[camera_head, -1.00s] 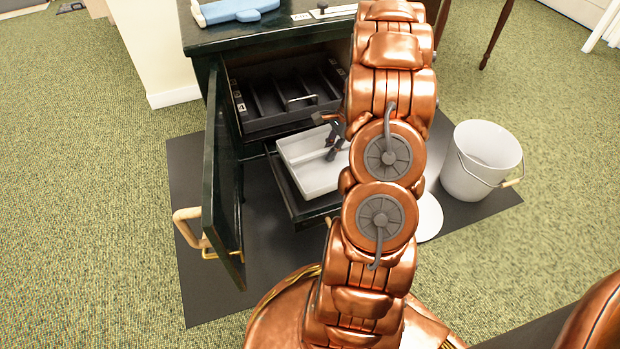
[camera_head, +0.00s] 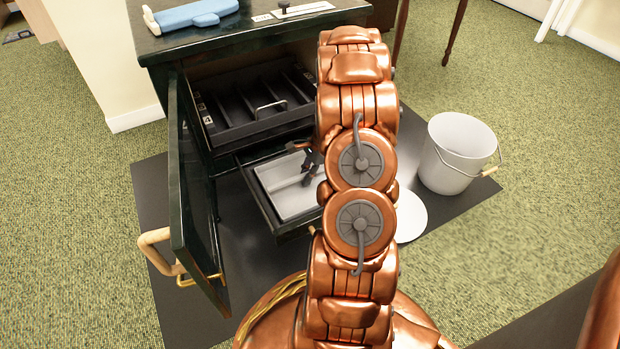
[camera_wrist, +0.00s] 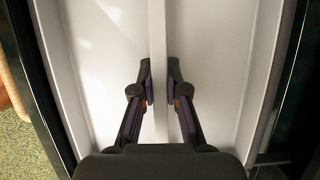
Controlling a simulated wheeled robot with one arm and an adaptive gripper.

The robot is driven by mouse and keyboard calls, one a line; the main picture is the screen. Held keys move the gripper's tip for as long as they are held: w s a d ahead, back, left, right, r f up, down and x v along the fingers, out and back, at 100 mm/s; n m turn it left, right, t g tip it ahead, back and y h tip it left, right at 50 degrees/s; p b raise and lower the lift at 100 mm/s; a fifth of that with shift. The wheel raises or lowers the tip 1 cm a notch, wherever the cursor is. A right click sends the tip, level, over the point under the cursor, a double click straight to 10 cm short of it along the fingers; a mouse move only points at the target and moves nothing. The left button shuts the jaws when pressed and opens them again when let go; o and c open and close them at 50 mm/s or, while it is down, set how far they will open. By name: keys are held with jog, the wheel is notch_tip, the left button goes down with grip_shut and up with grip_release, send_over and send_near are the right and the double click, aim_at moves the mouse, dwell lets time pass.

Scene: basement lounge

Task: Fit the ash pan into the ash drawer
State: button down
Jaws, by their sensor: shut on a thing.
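The ash pan (camera_head: 276,182) is a pale, shallow rectangular tray. It sits down inside the dark, pulled-out ash drawer (camera_head: 290,230), with the drawer's rim around its visible sides. Its right part is hidden behind my arm. My gripper (camera_head: 309,172) is over the pan's middle. In the wrist view, my gripper (camera_wrist: 160,78) is shut on the raised central bar of the pan (camera_wrist: 103,50), one finger on each side. Dark drawer edges flank the pan there. I cannot tell whether the pan rests fully on the drawer floor.
The stove door (camera_head: 192,180) hangs open left of the drawer. A black slotted grate (camera_head: 250,125) is in the opening above. A white bucket (camera_head: 455,160) and a white disc (camera_head: 410,218) are on the dark floor mat (camera_head: 150,205) to the right. A blue item (camera_head: 195,14) lies on top.

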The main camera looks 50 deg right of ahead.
jog(key=shift+f, duration=0.6)
jog(key=shift+r, duration=0.1)
jog(key=c, duration=1.2)
grip_release()
